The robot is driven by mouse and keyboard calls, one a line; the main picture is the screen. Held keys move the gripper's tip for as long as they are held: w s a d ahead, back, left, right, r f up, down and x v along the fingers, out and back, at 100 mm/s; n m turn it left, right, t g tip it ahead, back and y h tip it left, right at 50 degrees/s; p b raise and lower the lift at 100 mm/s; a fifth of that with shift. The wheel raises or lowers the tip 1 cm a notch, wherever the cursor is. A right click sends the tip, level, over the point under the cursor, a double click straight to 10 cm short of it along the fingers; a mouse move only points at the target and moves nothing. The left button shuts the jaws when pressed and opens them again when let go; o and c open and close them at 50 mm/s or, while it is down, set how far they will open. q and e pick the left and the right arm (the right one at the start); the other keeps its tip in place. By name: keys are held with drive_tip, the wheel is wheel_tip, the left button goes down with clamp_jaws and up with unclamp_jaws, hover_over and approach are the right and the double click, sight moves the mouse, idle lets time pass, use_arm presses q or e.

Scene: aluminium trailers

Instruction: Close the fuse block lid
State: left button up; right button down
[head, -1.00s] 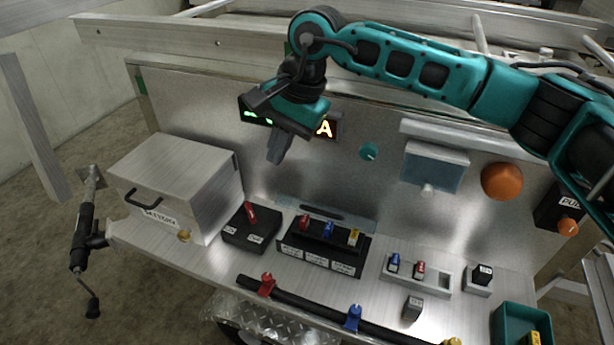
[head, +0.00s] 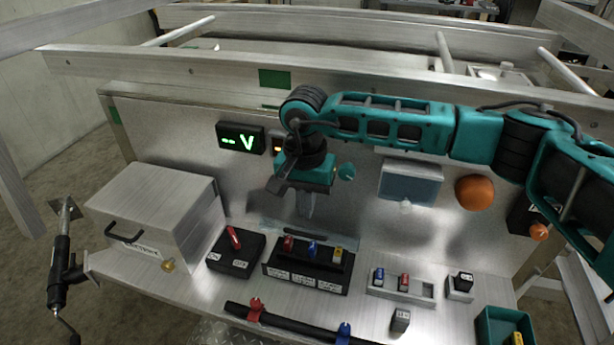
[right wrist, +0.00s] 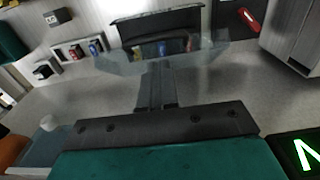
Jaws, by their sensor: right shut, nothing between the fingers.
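The fuse block (head: 306,277) is a black box on the metal bench in the head view, with red, blue and yellow fuses and white labels on its front. Its clear lid (head: 272,235) stands raised along the back edge, so it is open. The block (right wrist: 155,32) and lid (right wrist: 212,50) also show in the right wrist view. My right gripper (head: 305,212) is shut and empty, pointing down just behind the lid. In the right wrist view its fingers (right wrist: 157,90) reach the lid's edge; I cannot tell whether they touch it. My left gripper is not in view.
A grey metal box (head: 155,210) and a black switch box with a red lever (head: 235,250) stand left of the block. A fuse tray (head: 402,286) and a green bin (head: 505,325) are to the right. A black cable (head: 290,325) with coloured clips runs in front.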

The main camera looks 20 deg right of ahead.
drive_tip(key=shift+s+a+f, duration=0.25)
drive_tip(key=shift+s+f, duration=0.1)
drive_tip(key=shift+f, duration=0.15)
drive_tip(key=shift+s+a+f, duration=0.25)
drive_tip(key=shift+s+f, duration=0.05)
drive_tip(key=shift+f, duration=0.2)
drive_tip(key=shift+f, duration=0.1)
